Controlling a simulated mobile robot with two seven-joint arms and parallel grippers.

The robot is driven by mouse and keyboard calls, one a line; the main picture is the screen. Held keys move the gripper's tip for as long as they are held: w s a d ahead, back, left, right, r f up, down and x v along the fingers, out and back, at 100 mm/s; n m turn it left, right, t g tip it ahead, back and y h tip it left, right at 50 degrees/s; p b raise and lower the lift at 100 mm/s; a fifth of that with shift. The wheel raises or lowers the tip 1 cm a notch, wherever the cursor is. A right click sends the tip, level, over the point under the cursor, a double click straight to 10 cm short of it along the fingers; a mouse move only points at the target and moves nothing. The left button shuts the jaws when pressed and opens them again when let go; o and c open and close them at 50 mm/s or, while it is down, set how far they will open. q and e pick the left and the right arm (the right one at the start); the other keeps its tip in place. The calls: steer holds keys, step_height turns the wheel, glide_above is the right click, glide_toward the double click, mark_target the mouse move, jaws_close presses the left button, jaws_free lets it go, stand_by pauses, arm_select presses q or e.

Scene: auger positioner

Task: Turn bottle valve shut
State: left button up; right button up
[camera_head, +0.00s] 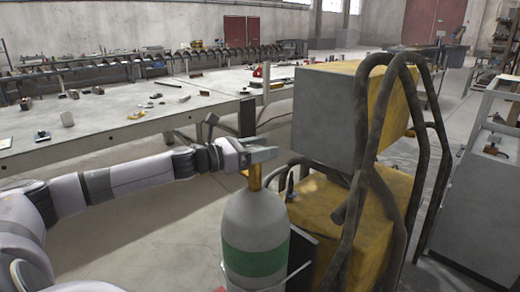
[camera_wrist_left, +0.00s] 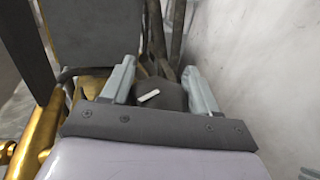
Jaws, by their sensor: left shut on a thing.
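The gas bottle (camera_head: 254,226) stands upright at the bottom centre of the head view, grey with a green band. Its brass valve (camera_head: 255,178) rises from the top, directly under my left gripper (camera_head: 264,153). In the left wrist view, the two fingers of my left gripper (camera_wrist_left: 160,82) stand on either side of a dark rounded valve knob (camera_wrist_left: 172,96) with a small white mark. The gripper is shut on this knob. Brass parts (camera_wrist_left: 38,130) show at the left of that view. In the head view the knob is hidden by the gripper. My right gripper is not in view.
A yellow and grey machine (camera_head: 325,115) with thick dark hoses (camera_head: 361,170) stands close to the right of the bottle. A long workbench (camera_head: 100,112) with loose parts lies behind my left arm. A grey cabinet (camera_head: 485,190) stands at the far right.

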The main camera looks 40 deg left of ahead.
arm_select(q)
steer(key=m+g+h+b, duration=0.1)
steer(key=m+h, duration=0.1)
steer(key=shift+d+g+h, duration=0.1)
steer(key=shift+g+h, duration=0.2)
steer(key=shift+h, duration=0.1)
steer(key=shift+c, duration=0.4)
steer(key=shift+d+r+m+g+h+b, duration=0.15)
steer(key=shift+m+g+h+b, duration=0.2)
steer(key=shift+m+g+h, duration=0.55)
steer(key=shift+s+r+h, duration=0.1)
steer(key=shift+r+h, duration=0.05)
steer(key=shift+h, duration=0.25)
steer(key=o, duration=1)
steer(key=shift+d, duration=0.1)
